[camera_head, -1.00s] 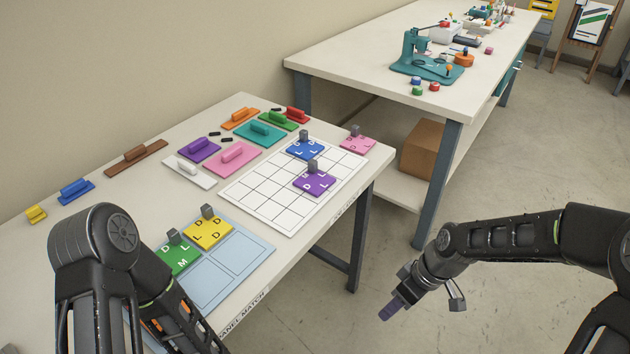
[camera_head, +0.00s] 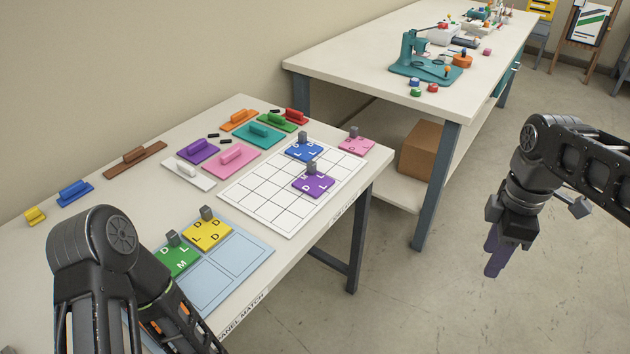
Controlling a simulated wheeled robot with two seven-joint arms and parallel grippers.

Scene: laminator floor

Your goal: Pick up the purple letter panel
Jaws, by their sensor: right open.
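The purple letter panel (camera_head: 318,188) lies flat on the white grid board (camera_head: 252,190), with a grey knob standing at its back edge. The blue letter panel (camera_head: 299,153) lies just behind it on the same board. My right gripper (camera_head: 492,268) is open and empty. It hangs over the floor to the right of the table, well apart from the panel, with its fingers pointing down. My left arm comes in at the lower left over the table, and its gripper is not visible.
A pink letter panel (camera_head: 356,144) lies at the table's right corner. Green (camera_head: 178,260) and yellow (camera_head: 208,234) letter panels lie on the light blue board (camera_head: 222,284). Handled coloured blocks line the back. A second bench (camera_head: 380,90) stands behind. The floor at right is clear.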

